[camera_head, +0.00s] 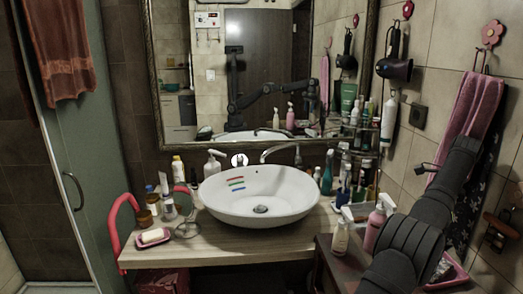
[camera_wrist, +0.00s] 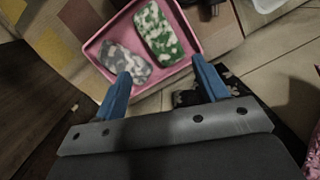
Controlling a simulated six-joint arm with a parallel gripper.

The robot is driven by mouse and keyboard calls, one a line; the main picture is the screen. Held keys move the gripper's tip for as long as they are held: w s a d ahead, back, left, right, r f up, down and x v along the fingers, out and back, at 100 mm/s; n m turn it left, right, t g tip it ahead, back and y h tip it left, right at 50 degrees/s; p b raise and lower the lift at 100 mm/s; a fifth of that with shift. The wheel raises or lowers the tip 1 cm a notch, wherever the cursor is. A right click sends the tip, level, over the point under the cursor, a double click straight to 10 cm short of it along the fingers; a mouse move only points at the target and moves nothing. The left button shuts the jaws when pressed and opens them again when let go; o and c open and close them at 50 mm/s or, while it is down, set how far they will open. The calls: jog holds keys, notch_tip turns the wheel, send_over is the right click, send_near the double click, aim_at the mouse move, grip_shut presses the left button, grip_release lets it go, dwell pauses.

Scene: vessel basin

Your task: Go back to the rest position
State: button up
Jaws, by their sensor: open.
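My gripper (camera_wrist: 164,82) shows in the wrist view with two blue fingers spread apart and nothing between them. Beyond the fingertips is a pink tray (camera_wrist: 92,45). In it lie a grey-and-white block (camera_wrist: 124,62) and a green-and-white block (camera_wrist: 158,32), side by side. In the head view my arm rises along the right side and bends. My gripper is not visible there. Part of a pink tray (camera_head: 457,272) shows at the lower right, partly covered by my arm.
A white basin (camera_head: 262,205) stands on a wooden counter (camera_head: 225,250) below a mirror. Bottles crowd its right side, with a pink pump bottle (camera_head: 376,228) close to my arm. A pink towel (camera_head: 463,125) hangs on the right wall. A soap dish (camera_head: 152,240) is at left.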

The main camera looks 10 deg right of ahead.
jog(key=f, duration=0.4)
jog(key=a+f, duration=0.1)
jog(key=f, duration=0.6)
jog(key=shift+w+a+f, duration=0.25)
jog(key=shift+a+f, duration=0.05)
jog(key=shift+a, duration=0.05)
jog(key=shift+r, duration=0.1)
jog(key=shift+r, duration=0.15)
notch_tip(320, 180, up, 11)
jog(key=d, duration=0.2)
jog(key=f, duration=0.4)
jog(key=a+f, duration=0.1)
jog(key=f, duration=0.3)
jog(key=a+f, duration=0.1)
jog(key=f, duration=0.2)
jog(key=shift+f, duration=0.4)
notch_tip(320, 180, up, 11)
jog(key=s+a+f+m+t+h, duration=0.1)
jog(key=s+a+m+h, duration=0.1)
jog(key=s+a+m, duration=1)
jog(key=shift+s+f+m+h, duration=0.3)
jog(key=shift+s+m, duration=0.9)
jog(key=shift+m, duration=2.4)
